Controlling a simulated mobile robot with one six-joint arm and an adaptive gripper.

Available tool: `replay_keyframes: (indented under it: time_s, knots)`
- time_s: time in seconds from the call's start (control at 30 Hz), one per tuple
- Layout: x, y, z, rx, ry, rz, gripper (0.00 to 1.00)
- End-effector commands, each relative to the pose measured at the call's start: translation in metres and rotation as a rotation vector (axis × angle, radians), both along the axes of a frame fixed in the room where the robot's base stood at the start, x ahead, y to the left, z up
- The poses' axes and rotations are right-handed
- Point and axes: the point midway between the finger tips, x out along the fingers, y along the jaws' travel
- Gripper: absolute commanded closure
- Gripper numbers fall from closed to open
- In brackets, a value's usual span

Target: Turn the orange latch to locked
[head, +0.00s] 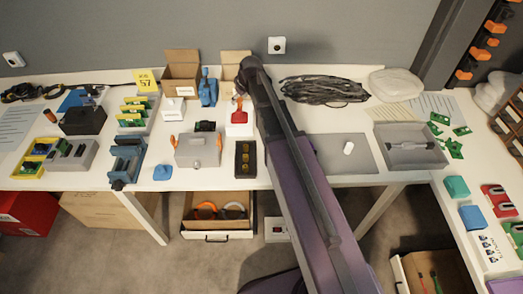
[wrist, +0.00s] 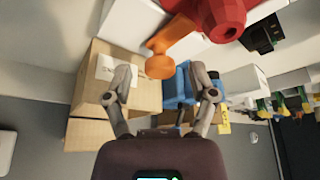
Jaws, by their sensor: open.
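An orange latch (wrist: 160,63), a short lever with a rounded end, shows in the wrist view. It runs up to a red body (wrist: 220,15), and I cannot tell exactly how they join. In the head view the red body (head: 238,114) is on a white block (head: 239,129) near the middle of the bench. My gripper (wrist: 163,92) is open and empty, its fingers spread on either side below the latch in the wrist view. No contact is visible. In the head view my arm hides most of the gripper.
An open cardboard carton (wrist: 115,85) is close by the left finger, and a blue object (wrist: 180,80) lies behind the fingers. On the bench, a grey box (head: 198,152) with orange side clips stands nearby. A black cable coil (head: 325,89) and a grey tray (head: 410,150) are to the right.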

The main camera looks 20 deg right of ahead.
Motion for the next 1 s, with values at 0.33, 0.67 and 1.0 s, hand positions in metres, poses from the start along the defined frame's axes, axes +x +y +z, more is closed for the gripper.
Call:
replay_keyframes:
  time_s: [0.33,0.67,1.0]
  knots:
    - [0.002,-0.001,0.000,0.001,-0.001,0.210,0.27]
    - [0.003,-0.002,0.000,0.001,-0.001,0.420,0.27]
    - [-0.006,-0.010,0.032,0.001,-0.001,0.438,0.27]
